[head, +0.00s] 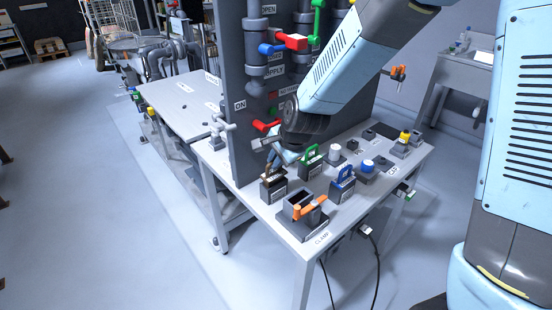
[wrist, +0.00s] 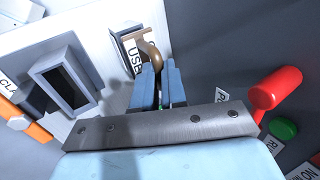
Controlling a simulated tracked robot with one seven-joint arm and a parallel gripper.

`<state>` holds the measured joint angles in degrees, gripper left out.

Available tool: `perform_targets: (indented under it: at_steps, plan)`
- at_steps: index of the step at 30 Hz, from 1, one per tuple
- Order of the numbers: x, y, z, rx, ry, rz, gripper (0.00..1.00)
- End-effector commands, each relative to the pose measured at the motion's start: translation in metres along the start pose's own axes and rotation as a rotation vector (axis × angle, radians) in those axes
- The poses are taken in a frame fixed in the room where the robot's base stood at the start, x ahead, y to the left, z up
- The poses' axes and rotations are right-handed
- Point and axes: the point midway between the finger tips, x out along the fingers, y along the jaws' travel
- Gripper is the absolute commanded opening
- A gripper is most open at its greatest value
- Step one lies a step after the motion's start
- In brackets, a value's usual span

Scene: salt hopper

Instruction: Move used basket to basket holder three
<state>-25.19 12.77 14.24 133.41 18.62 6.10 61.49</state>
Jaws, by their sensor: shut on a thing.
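A dark basket (head: 273,187) with a brown handle and a white label stands upright at the left of the bench top, close to the grey panel. In the wrist view its brown handle (wrist: 150,55) and partly hidden label (wrist: 134,58) show; the label's first letters look like "US". My gripper (head: 277,157) is above this basket, its blue fingers (wrist: 160,85) shut on the brown handle. I cannot tell whether the basket is clear of its seat. Two similar baskets, one green-handled (head: 311,163) and one blue-handled (head: 342,186), stand to the right. No holder number is readable.
A grey clamp block (head: 291,226) with an orange handle (head: 311,207) stands at the bench's front corner. The upright panel (head: 236,100) with pipes and red valve handles (head: 290,41) rises close by. Blue (head: 368,163) and white (head: 335,151) knobs sit at the right.

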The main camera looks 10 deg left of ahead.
Motion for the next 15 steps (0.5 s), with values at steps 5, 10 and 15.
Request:
perform_targets:
  at_steps: [5,10,15]
  plan:
    - [0.0026,0.0014,-0.0002,0.0,0.0,0.0,0.0]
    - [0.005,0.0026,-0.0003,-0.001,0.001,-0.001,0.0]
    - [0.0075,0.004,-0.0001,-0.001,0.0,0.0,0.0]
